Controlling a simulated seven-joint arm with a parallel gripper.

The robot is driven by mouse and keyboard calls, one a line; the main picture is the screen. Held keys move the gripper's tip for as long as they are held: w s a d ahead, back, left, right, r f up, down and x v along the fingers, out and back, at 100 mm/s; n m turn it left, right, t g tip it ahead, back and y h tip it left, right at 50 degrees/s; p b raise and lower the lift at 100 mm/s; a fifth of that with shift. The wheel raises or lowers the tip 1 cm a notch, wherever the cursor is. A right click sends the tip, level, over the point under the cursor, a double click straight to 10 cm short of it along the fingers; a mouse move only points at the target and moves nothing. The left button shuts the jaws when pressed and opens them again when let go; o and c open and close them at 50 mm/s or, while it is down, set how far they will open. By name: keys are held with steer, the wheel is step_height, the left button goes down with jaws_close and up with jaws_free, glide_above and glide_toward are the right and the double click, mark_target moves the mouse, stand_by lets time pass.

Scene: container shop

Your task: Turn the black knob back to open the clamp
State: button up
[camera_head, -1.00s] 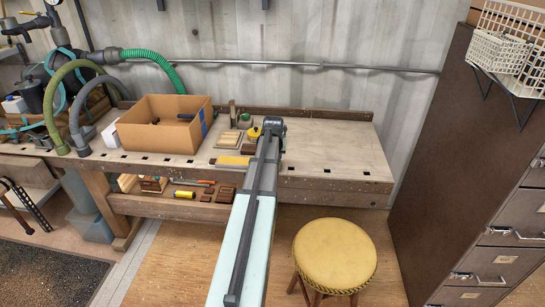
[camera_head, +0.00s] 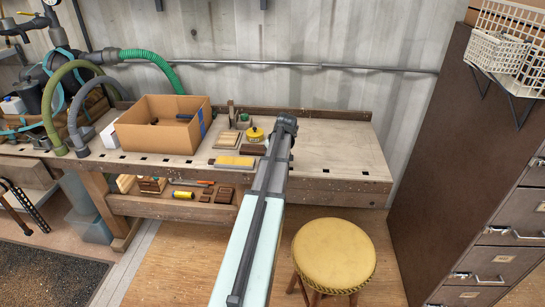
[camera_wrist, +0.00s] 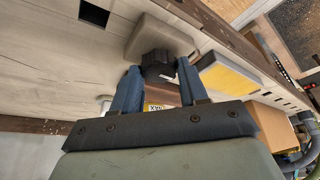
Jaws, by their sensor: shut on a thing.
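A black ribbed knob (camera_wrist: 157,61) sits between the two blue fingers of my gripper (camera_wrist: 158,72) in the wrist view. The fingers are shut on its sides. Behind the knob is a rounded beige-grey body (camera_wrist: 160,35), perhaps part of the clamp; I cannot tell how open the clamp is. In the head view, my gripper (camera_head: 284,124) is over the workbench (camera_head: 335,150), right of a round yellow thing (camera_head: 255,134). The knob is hidden there by my arm.
A yellow-topped block (camera_head: 235,161) and a wooden block (camera_head: 229,139) lie left of my gripper. A cardboard box (camera_head: 155,138) stands further left. The bench's right side is clear. A yellow stool (camera_head: 334,252) stands in front.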

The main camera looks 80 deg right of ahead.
stand_by(0.4)
steer(key=o, duration=1.1)
steer(key=shift+c, duration=0.2)
steer(key=v, duration=1.4)
steer(key=shift+f, duration=0.15)
